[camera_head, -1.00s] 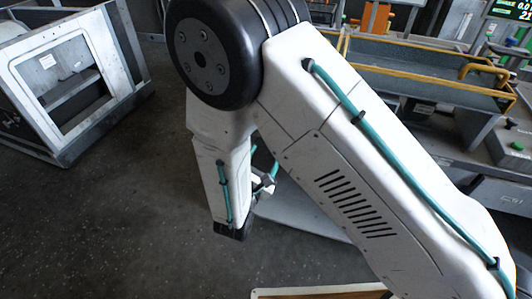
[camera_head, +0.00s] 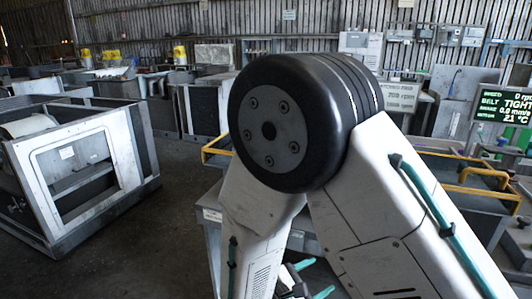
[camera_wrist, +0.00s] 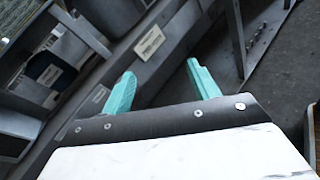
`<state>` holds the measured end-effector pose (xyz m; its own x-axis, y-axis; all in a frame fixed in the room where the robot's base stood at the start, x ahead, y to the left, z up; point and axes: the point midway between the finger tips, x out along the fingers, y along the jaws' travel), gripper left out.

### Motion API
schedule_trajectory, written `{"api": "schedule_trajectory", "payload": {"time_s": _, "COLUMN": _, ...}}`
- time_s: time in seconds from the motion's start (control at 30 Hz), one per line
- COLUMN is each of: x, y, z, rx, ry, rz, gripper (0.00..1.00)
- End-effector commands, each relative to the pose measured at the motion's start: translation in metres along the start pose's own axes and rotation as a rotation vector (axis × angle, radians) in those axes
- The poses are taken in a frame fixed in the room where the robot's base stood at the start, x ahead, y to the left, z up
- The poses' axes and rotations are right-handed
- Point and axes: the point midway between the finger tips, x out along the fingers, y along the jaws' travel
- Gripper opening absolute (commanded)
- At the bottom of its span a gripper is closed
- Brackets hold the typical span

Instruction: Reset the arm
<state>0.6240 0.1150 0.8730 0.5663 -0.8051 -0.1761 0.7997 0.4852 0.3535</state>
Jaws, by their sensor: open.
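My gripper (camera_wrist: 160,84) shows in the wrist view as two teal fingers spread apart with nothing between them. In the head view my gripper (camera_head: 313,279) is low in the picture, partly hidden by my white arm. My arm is bent, with its large black joint in the middle of the head view. Behind the fingers in the wrist view is a grey metal frame with a white label (camera_wrist: 150,42).
A grey metal housing (camera_head: 85,170) with an open window stands on the floor at left. A workbench with a yellow-edged tray (camera_head: 475,190) is behind my arm at right. A lit display (camera_head: 503,106) is at far right. Dark floor (camera_head: 140,255) is clear at lower left.

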Motion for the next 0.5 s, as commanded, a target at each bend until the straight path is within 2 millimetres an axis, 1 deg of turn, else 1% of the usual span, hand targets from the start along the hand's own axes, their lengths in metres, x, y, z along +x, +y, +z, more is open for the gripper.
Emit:
{"api": "schedule_trajectory", "payload": {"time_s": 0.03, "x": 0.006, "y": -0.008, "z": 0.02, "rx": 0.04, "ry": 0.001, "rz": -0.087, "gripper": 0.6}}
{"api": "schedule_trajectory", "payload": {"time_s": 0.2, "x": 0.016, "y": -0.046, "z": 0.08, "rx": 0.192, "ry": 0.035, "rz": -0.422, "gripper": 0.6}}
{"api": "schedule_trajectory", "payload": {"time_s": 0.3, "x": 0.014, "y": -0.069, "z": 0.111, "rx": 0.301, "ry": 0.072, "rz": -0.616, "gripper": 0.6}}
{"api": "schedule_trajectory", "payload": {"time_s": 0.5, "x": 0.0, "y": -0.105, "z": 0.16, "rx": 0.546, "ry": 0.177, "rz": -0.953, "gripper": 0.6}}
